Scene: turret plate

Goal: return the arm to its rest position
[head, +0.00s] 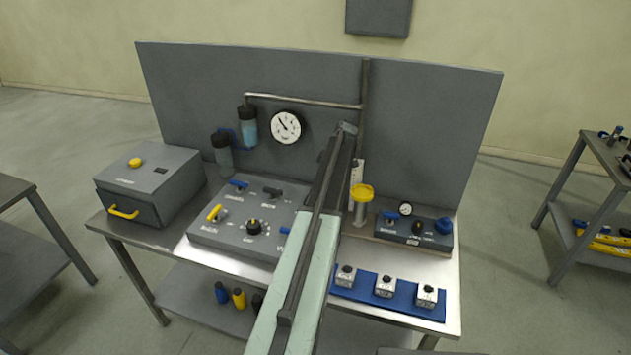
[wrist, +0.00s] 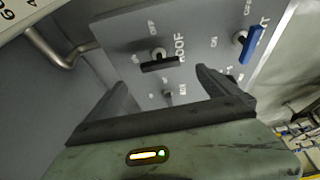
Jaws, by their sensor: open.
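My arm (head: 307,255) reaches from the bottom of the head view across the bench, over the right part of the grey control panel (head: 215,235). My gripper (wrist: 165,80) is open in the wrist view, its two dark fingers apart with nothing held between them. Beyond the fingers is the panel face with a black lever (wrist: 158,64), a blue lever (wrist: 251,44) and a small toggle (wrist: 168,93). The fingers look apart from the black lever. In the head view the arm hides the panel's right edge, and the fingertips are hard to make out.
A grey backboard (head: 430,130) with a gauge (head: 286,127) and a pipe (head: 300,101) stands behind. A drawer box (head: 150,180) is at left. A yellow-topped cylinder (head: 361,205), a small valve panel (head: 400,232) and a blue strip with white blocks (head: 350,292) lie right of the arm.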

